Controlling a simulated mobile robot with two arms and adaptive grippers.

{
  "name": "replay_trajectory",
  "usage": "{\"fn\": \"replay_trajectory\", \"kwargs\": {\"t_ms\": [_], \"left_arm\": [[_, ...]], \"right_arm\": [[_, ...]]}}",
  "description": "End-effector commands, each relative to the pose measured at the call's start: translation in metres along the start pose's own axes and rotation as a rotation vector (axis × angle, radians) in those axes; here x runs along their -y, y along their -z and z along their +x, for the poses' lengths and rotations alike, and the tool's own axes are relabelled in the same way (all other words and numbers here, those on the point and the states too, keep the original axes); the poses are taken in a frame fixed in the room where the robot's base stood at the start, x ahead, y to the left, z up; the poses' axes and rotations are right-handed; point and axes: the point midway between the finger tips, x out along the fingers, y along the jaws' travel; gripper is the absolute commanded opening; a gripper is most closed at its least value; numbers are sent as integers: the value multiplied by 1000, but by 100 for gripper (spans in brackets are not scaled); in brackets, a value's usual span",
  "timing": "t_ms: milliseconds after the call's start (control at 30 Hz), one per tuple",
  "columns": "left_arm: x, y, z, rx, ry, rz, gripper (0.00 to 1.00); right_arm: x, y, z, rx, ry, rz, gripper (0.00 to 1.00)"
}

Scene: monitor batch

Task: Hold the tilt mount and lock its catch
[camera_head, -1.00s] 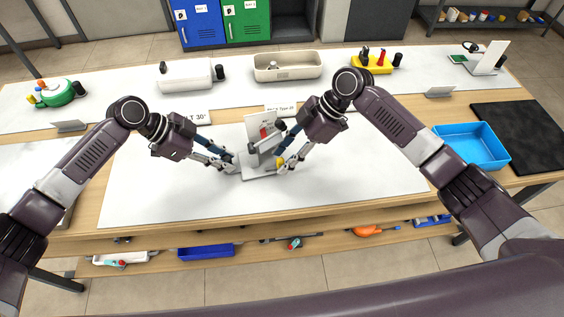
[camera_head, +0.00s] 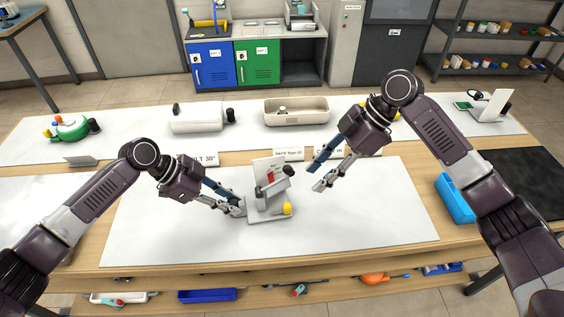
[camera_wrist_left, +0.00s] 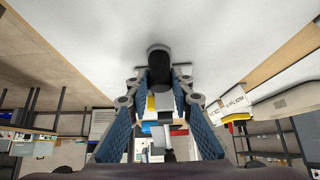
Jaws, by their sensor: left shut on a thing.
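The tilt mount stands on the white mat in the head view, with a flat grey base (camera_head: 268,217), a pale upright plate (camera_head: 263,169) behind, and a grey tilted arm (camera_head: 274,186) with dark ends. A red part (camera_head: 271,178) shows near the plate, and a yellow piece (camera_head: 287,208) sits at the base's right side. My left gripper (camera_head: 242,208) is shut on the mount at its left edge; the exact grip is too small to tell. Its fingers also fill the left wrist view (camera_wrist_left: 160,80).
Label cards (camera_head: 205,160) stand along the mat's back edge. A pale bin (camera_head: 296,111) and a white case (camera_head: 196,118) sit on the rear table. A blue tray (camera_head: 454,199) lies at right. The mat is clear around the mount.

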Motion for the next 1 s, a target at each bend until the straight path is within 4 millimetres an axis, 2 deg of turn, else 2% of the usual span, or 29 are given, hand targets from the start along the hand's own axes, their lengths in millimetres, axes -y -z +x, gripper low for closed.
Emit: {"fn": "replay_trajectory", "kwargs": {"t_ms": [267,300,500,800,867,1000], "left_arm": [[0,1,0,-2,1,1,0],[0,1,0,-2,1,1,22],[0,1,0,-2,1,1,41],[0,0,-3,0,1,0,41],[1,0,-7,0,2,0,41],[1,0,-30,0,4,0,41]], "right_arm": [[0,0,0,0,0,0,36],[0,0,0,0,0,0,36],[0,0,0,0,0,0,36],[0,0,0,0,0,0,36],[0,0,0,0,0,0,36],[0,0,0,0,0,0,36]]}}
